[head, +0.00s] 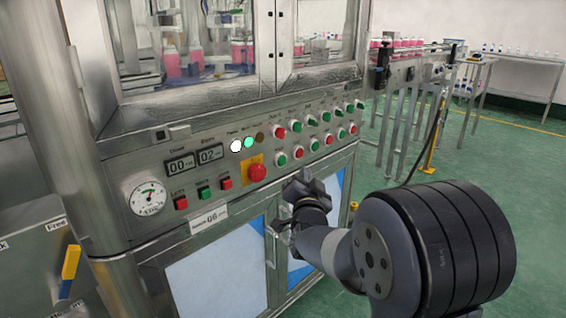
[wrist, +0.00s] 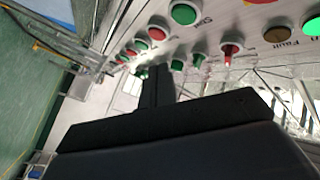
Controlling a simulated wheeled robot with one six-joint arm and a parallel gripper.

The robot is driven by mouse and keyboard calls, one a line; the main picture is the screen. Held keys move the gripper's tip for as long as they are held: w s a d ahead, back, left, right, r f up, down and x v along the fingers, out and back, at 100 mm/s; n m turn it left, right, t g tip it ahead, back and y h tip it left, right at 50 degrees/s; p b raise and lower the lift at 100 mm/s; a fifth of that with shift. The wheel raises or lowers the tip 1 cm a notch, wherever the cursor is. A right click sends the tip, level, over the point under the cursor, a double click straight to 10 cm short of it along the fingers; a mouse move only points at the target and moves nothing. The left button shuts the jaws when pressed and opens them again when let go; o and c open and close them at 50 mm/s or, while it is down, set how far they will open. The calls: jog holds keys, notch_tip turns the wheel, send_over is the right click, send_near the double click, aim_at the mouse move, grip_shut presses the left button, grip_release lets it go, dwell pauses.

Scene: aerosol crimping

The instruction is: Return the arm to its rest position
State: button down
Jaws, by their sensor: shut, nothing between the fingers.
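My gripper (head: 306,178) is at the end of my dark grey arm in the head view, in front of the machine's control panel (head: 225,170). It is to the right of the red emergency stop button (head: 257,172) and below the rows of round buttons. In the wrist view my gripper (wrist: 157,72) shows as a dark block with narrow fingers shut together and nothing between them. Green and red buttons (wrist: 183,13) lie just beyond the fingers. I cannot tell whether the fingertips touch the panel.
Cabinet doors (head: 218,275) are below the panel. A pressure gauge (head: 148,196) and a yellow-handled lever (head: 70,263) are at the left. A conveyor with pink bottles (head: 400,43) stands behind at the right. The green floor (head: 510,190) at the right is clear.

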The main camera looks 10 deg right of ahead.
dwell(0.3)
jog(key=p, duration=0.2)
jog(key=w+a+p, duration=0.1)
jog(key=shift+w+r+p, duration=0.2)
jog(key=shift+r+p, duration=0.05)
jog(key=shift+p, duration=0.1)
jog(key=shift+p, duration=0.8)
jog(key=s+d+b, duration=0.1)
jog(key=s, duration=0.1)
jog(key=s+d+b, duration=0.2)
jog(key=shift+s+d+f, duration=0.1)
jog(key=shift+s+f, duration=0.1)
jog(key=shift+s, duration=0.05)
